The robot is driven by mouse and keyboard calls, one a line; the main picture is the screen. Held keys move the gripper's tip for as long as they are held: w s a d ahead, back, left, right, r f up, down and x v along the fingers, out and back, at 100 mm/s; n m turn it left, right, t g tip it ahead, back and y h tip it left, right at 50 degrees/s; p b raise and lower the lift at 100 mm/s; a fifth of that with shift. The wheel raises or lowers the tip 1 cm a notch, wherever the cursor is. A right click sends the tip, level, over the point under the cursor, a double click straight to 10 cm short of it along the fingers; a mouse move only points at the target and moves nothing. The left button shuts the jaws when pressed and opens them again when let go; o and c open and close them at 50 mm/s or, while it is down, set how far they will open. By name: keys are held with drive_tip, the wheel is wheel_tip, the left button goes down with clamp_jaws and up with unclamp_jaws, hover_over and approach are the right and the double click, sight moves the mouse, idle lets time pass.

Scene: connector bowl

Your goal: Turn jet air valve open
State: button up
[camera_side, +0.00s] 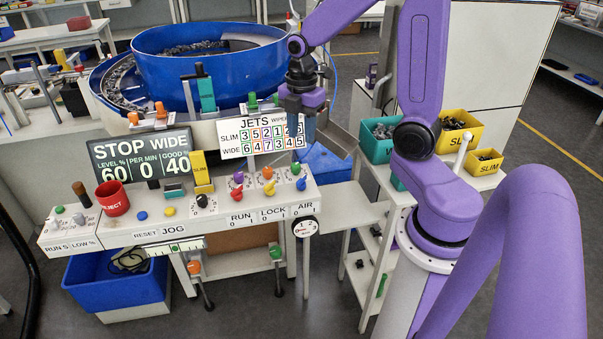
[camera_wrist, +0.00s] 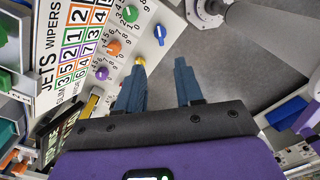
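The blue knob (camera_side: 301,184) sits at the right end of the sloped control panel, above the AIR label with its 0 and 1 marks. It also shows in the wrist view as a blue lever-shaped knob (camera_wrist: 160,34), beyond my fingertips and apart from them. Which mark it points to is too small to tell. My gripper (camera_wrist: 159,66) is open and empty, its two blue fingers parted. In the side view my gripper (camera_side: 309,128) is above the panel's right end, by the jets board.
The jets board (camera_side: 262,136) stands upright behind the panel, close to my gripper. A yellow knob (camera_wrist: 140,62) is near my left finger; green (camera_wrist: 129,13), orange (camera_wrist: 112,47) and purple (camera_wrist: 102,73) knobs line up left. A blue bowl feeder (camera_side: 205,70) stands behind.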

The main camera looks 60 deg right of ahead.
sight(301, 178)
wheel_tip(301, 178, down, 13)
drive_tip(key=shift+f, duration=0.15)
idle(0.4)
clamp_jaws()
